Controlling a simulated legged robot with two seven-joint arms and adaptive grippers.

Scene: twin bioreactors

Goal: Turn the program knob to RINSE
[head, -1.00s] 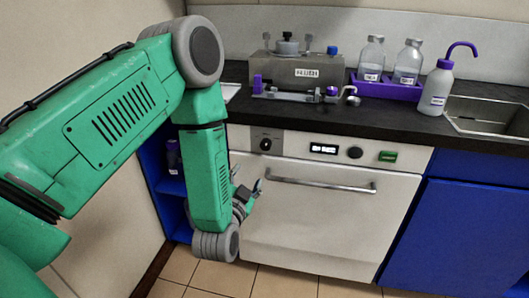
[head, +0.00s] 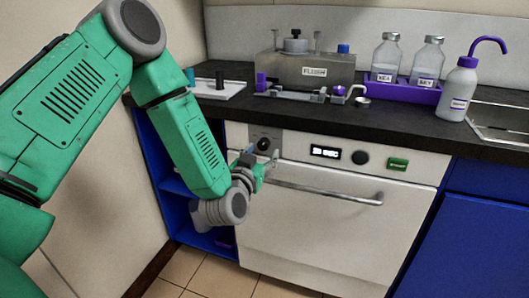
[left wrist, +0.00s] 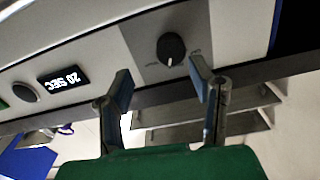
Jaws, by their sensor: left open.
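The program knob (head: 263,144) is a small black dial on a grey plate at the left end of the washer's front panel. In the left wrist view the knob (left wrist: 171,48) shows large, with a light pointer line and small labels around it that I cannot read. My left gripper (head: 255,163) is just below the knob in the head view. In the left wrist view the left gripper (left wrist: 160,82) is open and empty, its two fingers apart, with the knob beyond the gap and not touched. My right gripper is not in view.
The panel also has a display (head: 325,152) reading 20 SEC, a round black button (head: 360,158) and a green button (head: 397,164). The door handle (head: 325,192) runs below. On the counter stand a FLUSH unit (head: 314,72), bottles in a purple rack (head: 405,92) and a wash bottle (head: 459,90).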

